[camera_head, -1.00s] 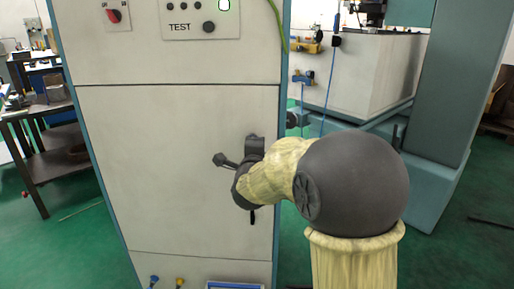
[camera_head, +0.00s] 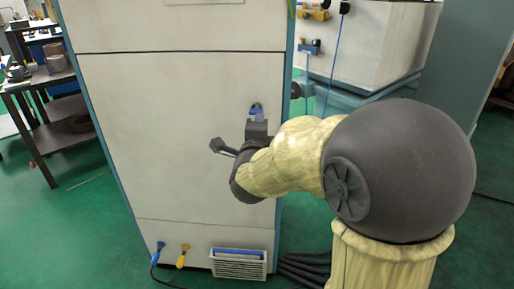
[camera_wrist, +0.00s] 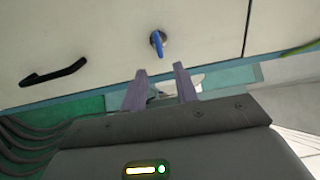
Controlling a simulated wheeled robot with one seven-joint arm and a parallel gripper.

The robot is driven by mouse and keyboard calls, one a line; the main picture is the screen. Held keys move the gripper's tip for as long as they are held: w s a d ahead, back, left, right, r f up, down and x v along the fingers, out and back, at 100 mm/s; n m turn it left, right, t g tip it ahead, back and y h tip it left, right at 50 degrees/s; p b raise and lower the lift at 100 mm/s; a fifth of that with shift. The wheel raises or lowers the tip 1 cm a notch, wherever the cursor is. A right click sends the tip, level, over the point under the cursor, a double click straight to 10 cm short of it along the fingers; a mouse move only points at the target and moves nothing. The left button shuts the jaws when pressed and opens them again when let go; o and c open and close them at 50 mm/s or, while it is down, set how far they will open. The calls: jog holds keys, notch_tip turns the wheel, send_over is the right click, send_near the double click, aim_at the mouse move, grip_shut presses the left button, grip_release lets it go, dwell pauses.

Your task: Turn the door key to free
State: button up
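The door key (camera_head: 256,108) is blue and sits in a round metal lock on the pale cabinet door (camera_head: 170,140). In the wrist view the key (camera_wrist: 157,42) shows clearly, just beyond my fingertips. My gripper (camera_wrist: 161,69) is open, its two purple-grey fingers apart with nothing between them. The key lies roughly in line with the gap between the fingers, apart from them. In the head view my gripper (camera_head: 257,123) is just below the key, and my wrist hides part of the door there.
A black door handle (camera_wrist: 53,72) is to the left in the wrist view. A vent grille (camera_head: 238,264) and blue and yellow plugs (camera_head: 183,250) are low on the cabinet. A workbench (camera_head: 55,110) stands at left; a machine (camera_head: 375,45) is behind at right.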

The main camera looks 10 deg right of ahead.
jog(key=v, duration=1)
jog(key=shift+p, duration=0.3)
notch_tip(320, 180, down, 12)
jog(key=a+n+g+y, duration=0.2)
jog(key=n+g+y, duration=0.35)
jog(key=n, duration=0.65)
jog(key=s+d+f+n+g, duration=0.5)
jog(key=s+f+n+g, duration=0.45)
jog(key=s, duration=0.25)
notch_tip(320, 180, up, 32)
jog(key=p, duration=3.2)
jog(key=shift+s+d+f, duration=0.2)
jog(key=shift+d, duration=0.25)
